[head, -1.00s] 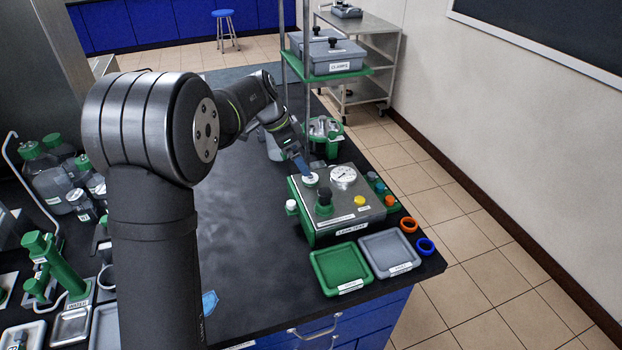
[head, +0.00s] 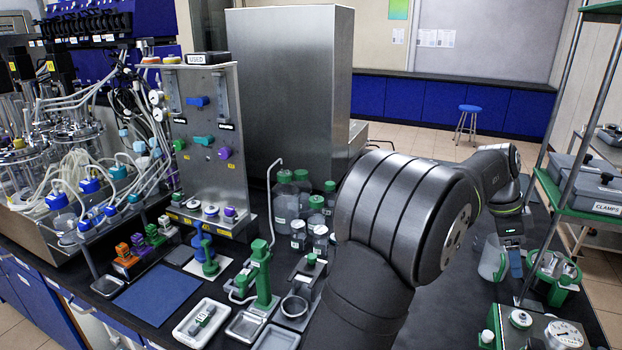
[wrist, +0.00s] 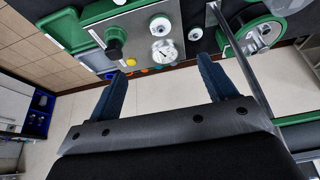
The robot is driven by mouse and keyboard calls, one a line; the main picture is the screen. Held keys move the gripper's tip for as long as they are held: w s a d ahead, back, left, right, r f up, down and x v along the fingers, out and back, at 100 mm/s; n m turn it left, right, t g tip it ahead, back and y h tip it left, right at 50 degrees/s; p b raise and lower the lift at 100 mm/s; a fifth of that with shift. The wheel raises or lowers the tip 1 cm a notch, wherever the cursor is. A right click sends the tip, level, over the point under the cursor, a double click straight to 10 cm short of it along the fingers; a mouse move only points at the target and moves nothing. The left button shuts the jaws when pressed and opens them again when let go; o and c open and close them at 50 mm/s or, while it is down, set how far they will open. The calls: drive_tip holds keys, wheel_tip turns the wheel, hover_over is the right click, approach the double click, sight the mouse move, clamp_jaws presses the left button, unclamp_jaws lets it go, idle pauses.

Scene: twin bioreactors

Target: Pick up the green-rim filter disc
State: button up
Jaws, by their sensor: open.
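My gripper (head: 515,262) is open and empty, in the air near the grey leak-test box (head: 560,333) at the lower right of the head view. In the wrist view my gripper (wrist: 163,68) shows two blue fingers spread apart with nothing between them. A white round piece (head: 521,318) sits on the box top; in the wrist view there are two white round pieces, one on the box (wrist: 159,25) and one beside it (wrist: 195,33). Small discs sit on the ledge of the upright panel (head: 210,209). I cannot make out a green rim on any disc.
A dial gauge (wrist: 164,51) and a dark-topped green knob (wrist: 115,42) stand on the box. A green-handled jug (head: 492,258) and a green round holder (head: 552,270) are near my gripper. Bottles (head: 285,198) and a green stand (head: 261,272) crowd the left bench.

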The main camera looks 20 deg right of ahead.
drive_tip(key=shift+s, duration=0.1)
drive_tip(key=shift+c, duration=0.3)
drive_tip(key=n+t+h, duration=0.1)
drive_tip(key=n+t, duration=0.3)
drive_tip(key=n, duration=0.8)
approach(523, 315)
wheel_tip(523, 315, down, 2)
drive_tip(key=shift+s+d+f, duration=0.1)
drive_tip(key=shift+s+d, duration=0.05)
drive_tip(key=shift+w+d+x, duration=0.1)
drive_tip(key=shift+x, duration=1.45)
drive_tip(key=shift+w+d+x, duration=0.1)
drive_tip(key=shift+w+x, duration=0.05)
drive_tip(key=shift+x, duration=1.4)
drive_tip(key=c, duration=1)
